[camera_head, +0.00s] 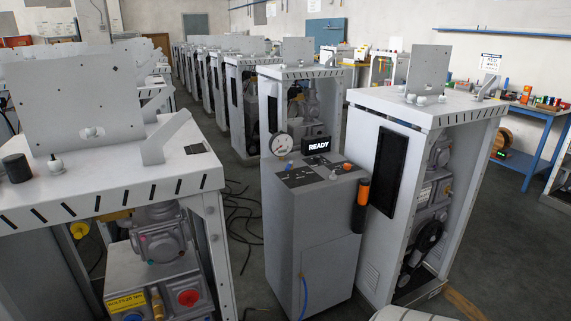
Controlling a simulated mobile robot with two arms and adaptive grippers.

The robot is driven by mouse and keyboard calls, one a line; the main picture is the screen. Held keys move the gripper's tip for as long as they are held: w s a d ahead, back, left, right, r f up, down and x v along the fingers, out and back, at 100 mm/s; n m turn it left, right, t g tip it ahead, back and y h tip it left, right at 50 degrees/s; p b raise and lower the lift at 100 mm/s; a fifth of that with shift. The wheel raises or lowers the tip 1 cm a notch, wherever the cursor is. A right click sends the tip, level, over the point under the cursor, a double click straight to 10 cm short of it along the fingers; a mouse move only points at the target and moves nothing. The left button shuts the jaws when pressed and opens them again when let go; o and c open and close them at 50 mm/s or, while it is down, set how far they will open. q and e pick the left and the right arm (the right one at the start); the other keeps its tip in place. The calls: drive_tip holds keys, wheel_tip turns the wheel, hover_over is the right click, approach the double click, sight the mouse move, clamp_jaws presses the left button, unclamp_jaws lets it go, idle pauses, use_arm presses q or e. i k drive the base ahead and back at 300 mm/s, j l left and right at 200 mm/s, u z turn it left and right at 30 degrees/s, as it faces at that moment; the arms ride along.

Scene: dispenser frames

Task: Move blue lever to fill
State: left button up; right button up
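A grey cabinet (308,225) stands in the middle of the view, with a control panel on its top. A small blue piece (288,167) at the left of the panel looks like the blue lever; it is too small to tell its position. A round white gauge (282,144) stands behind it, beside a black display (318,145) reading "READY". A small orange-red knob (347,166) sits at the panel's right. An orange and black cylinder (361,203) hangs on the cabinet's right side. Neither gripper is in view.
White dispenser frames stand close on the left (100,205) and right (430,108), flanking the cabinet. A blue hose (304,298) hangs down its front. Black cables (240,222) lie on the floor to its left. A blue workbench (535,112) stands at the far right.

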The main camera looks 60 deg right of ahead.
sight(290, 166)
drive_tip(key=z, duration=1.8)
drive_tip(key=i+l+u, duration=0.15)
drive_tip(key=i+l, duration=0.25)
